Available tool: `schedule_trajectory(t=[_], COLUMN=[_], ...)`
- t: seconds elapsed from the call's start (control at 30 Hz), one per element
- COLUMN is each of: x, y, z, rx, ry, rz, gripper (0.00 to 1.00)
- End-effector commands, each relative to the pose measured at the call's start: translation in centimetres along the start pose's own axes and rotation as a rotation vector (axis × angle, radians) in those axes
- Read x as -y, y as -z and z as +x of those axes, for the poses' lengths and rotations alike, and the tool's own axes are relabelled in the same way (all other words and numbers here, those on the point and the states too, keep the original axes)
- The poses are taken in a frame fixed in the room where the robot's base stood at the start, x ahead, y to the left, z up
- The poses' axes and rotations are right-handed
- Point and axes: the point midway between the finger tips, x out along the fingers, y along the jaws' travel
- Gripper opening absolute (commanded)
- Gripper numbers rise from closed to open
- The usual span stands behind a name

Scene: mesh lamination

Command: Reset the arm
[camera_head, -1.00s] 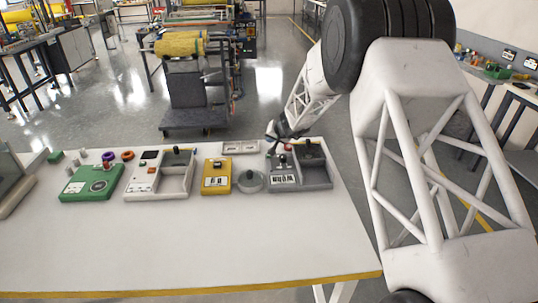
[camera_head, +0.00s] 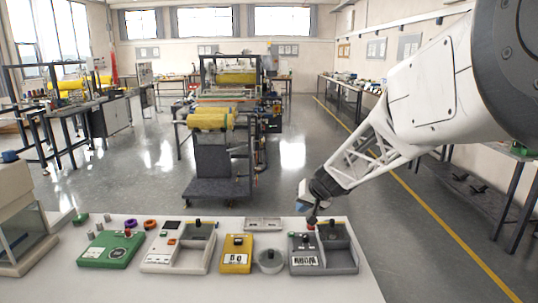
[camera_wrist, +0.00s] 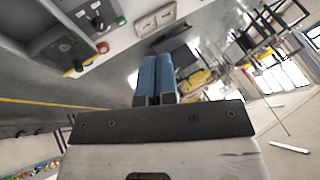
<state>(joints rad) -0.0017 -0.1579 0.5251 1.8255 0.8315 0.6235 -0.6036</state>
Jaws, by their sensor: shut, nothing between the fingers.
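My gripper (camera_head: 309,213) hangs over the back right part of the white table (camera_head: 345,288), near the grey control box (camera_head: 323,255). In the wrist view its two blue fingers (camera_wrist: 155,80) lie side by side, shut, with nothing between them. The grey box, with a black knob and a red button (camera_wrist: 64,47), shows at the upper left of the wrist view. In the head view the gripper overlaps the box's back edge; I cannot tell whether they touch.
A yellow box (camera_head: 236,262), a round grey piece (camera_head: 269,261), a white control box (camera_head: 180,253) and a green box (camera_head: 110,250) stand in a row on the table. A wheeled machine (camera_head: 217,165) stands behind. Floor between is free.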

Motion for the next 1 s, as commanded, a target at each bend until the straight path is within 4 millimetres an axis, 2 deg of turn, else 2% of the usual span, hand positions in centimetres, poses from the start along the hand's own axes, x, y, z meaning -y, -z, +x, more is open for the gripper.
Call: schedule_trajectory(t=[0.03, 0.1, 0.27, 0.5, 0.7, 1.0], x=[0.5, 1.0, 1.8, 2.4, 2.1, 0.7], y=[-1.1, -2.9, -7.0, -13.9, -20.0, -29.4], z=[-1.7, -3.7, -8.0, -13.8, -18.1, -23.2], rx=[0.01, 0.029, 0.071, 0.129, 0.169, 0.212], ry=[-0.008, -0.022, -0.061, -0.137, -0.217, -0.358], rz=[-0.008, -0.015, -0.031, -0.048, -0.055, -0.054], gripper=[0.0, 0.0, 0.0, 0.0, 0.0, 0.0])
